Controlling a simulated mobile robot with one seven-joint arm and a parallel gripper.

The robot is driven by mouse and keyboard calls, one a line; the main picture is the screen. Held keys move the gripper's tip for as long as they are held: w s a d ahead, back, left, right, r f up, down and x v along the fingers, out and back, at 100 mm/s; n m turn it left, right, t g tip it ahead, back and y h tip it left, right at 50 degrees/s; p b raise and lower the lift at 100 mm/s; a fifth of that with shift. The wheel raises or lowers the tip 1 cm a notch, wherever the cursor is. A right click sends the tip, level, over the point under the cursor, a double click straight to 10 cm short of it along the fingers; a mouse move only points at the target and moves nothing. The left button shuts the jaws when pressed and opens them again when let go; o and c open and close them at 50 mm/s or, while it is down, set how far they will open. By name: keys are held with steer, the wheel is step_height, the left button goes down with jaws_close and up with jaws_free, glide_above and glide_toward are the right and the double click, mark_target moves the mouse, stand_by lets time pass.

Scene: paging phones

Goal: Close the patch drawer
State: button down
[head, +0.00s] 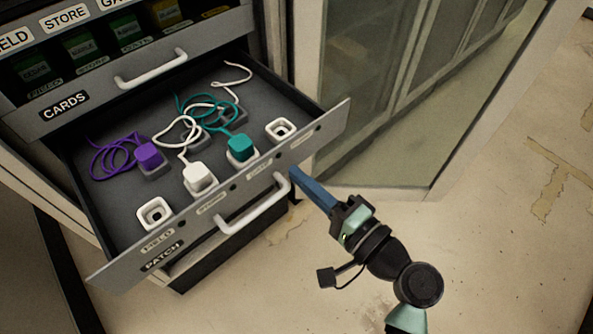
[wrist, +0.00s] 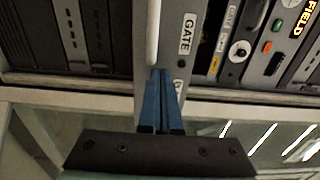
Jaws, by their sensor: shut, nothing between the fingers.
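The patch drawer (head: 215,209) stands pulled out of the cabinet in the head view, with its grey front labelled PATCH and a white bar handle (head: 254,206). Inside are white sockets, a purple plug, a white plug and a teal plug with cords. My gripper (head: 295,173) has its blue fingers together, with the tips just outside the drawer front, near the handle's right end. In the wrist view my gripper (wrist: 160,74) points at the grey front strip (wrist: 188,70) with a GATE label, beside the white handle (wrist: 152,32). Whether the tips touch the front cannot be told.
The cards drawer (head: 120,85) above is further in, with its own white handle (head: 151,68). A glass-panelled cabinet door (head: 395,100) stands right of the patch drawer. The worn floor (head: 500,240) is clear at the right.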

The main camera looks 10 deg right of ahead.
steer(key=shift+x, duration=0.8)
steer(key=shift+w, duration=0.15)
